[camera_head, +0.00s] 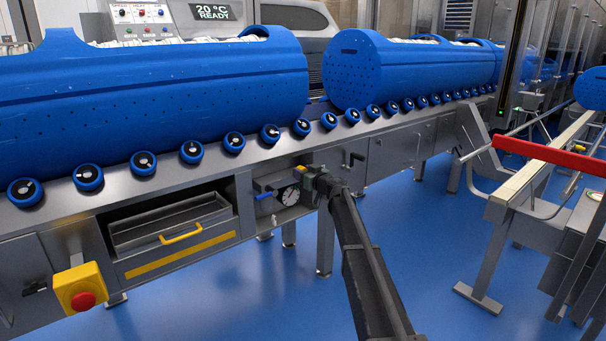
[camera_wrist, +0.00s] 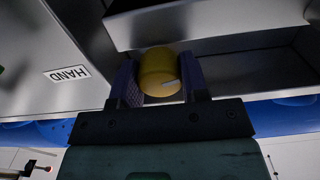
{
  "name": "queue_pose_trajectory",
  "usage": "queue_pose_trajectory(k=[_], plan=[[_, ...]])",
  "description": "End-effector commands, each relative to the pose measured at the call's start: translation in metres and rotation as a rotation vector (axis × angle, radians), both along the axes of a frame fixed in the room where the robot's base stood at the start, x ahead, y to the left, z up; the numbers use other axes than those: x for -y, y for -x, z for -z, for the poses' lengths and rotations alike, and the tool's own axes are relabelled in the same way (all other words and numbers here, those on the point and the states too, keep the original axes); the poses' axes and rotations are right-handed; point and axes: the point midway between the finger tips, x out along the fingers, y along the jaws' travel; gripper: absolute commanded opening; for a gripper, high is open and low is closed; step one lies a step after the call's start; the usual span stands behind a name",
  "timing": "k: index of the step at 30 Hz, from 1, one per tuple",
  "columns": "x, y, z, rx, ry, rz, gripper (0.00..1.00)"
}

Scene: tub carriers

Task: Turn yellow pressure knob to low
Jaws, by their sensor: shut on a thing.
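The yellow pressure knob (camera_wrist: 159,68) sits between the two dark fingers of my gripper (camera_wrist: 160,86) in the wrist view. The fingers are shut on its sides. A short pale mark shows near the knob's lower edge; no low or high marking is readable. In the head view, a small part of the yellow knob (camera_head: 300,169) shows at the recessed panel under the roller rail. My gripper (camera_head: 308,179) reaches it there and hides most of it.
A round gauge (camera_head: 290,197) and a blue handle (camera_head: 264,196) are close to my gripper. A drawer (camera_head: 172,226) with a yellow handle and a red stop button (camera_head: 82,300) are to the left. Blue floor is free in front.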

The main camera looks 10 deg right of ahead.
Motion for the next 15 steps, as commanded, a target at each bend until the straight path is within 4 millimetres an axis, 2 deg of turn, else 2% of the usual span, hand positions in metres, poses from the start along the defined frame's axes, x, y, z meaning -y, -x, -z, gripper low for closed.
queue_pose_trajectory(k=[15], plan=[[0.0002, 0.0005, 0.0002, -0.215, -0.377, -0.001, 0.17]])
